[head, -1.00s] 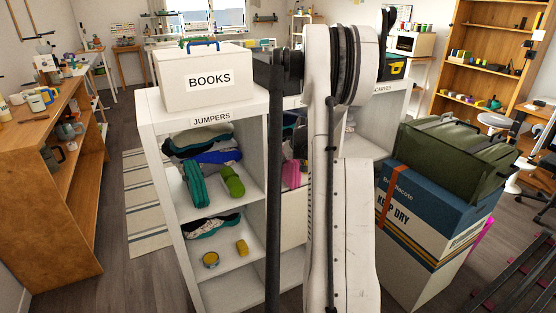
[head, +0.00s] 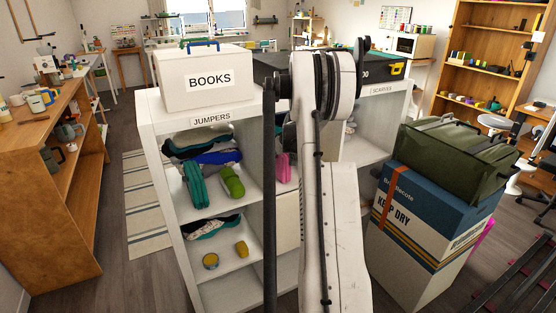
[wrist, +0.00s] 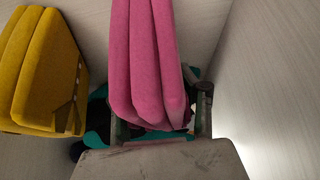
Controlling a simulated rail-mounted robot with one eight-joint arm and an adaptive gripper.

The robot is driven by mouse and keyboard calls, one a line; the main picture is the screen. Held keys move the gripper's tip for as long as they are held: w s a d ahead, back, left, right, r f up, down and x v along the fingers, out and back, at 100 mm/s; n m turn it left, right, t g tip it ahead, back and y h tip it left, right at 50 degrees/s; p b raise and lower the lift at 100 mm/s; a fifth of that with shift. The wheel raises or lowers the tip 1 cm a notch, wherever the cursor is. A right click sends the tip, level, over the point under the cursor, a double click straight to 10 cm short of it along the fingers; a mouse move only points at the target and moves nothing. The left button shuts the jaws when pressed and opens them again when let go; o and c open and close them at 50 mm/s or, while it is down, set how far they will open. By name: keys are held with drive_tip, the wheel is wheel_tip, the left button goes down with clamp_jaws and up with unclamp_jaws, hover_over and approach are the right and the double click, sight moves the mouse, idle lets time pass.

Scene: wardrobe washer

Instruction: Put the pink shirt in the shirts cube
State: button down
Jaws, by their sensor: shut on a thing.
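The pink shirt (wrist: 148,60) is a thick folded bundle, upright in the wrist view between the fingers of my gripper (wrist: 162,118). My gripper is shut on its near end. In the head view a pink patch (head: 283,168) shows in the middle column of the white shelf unit (head: 257,155), just left of my arm. My gripper is mostly hidden behind my arm there. Pale cube walls surround the shirt in the wrist view. No shirts label is readable; my arm covers the middle of the unit.
A yellow folded garment (wrist: 42,70) stands left of the shirt, with a gap between them. Teal and black cloth (wrist: 98,120) lies behind my fingers. The jumpers column holds a green roll (head: 232,182). A books box (head: 204,77) and a black case (head: 385,68) stand on top.

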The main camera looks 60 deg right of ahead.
drive_tip(key=shift+f, duration=0.1)
drive_tip(key=shift+f, duration=0.1)
drive_tip(key=c, duration=1.2)
unclamp_jaws()
drive_tip(key=shift+o, duration=0.2)
drive_tip(key=shift+s+r, duration=0.15)
drive_tip(key=shift+r, duration=0.35)
drive_tip(key=p+v, duration=0.1)
drive_tip(key=v, duration=1)
drive_tip(key=shift+s+a+r, duration=0.1)
drive_tip(key=shift+a, duration=0.05)
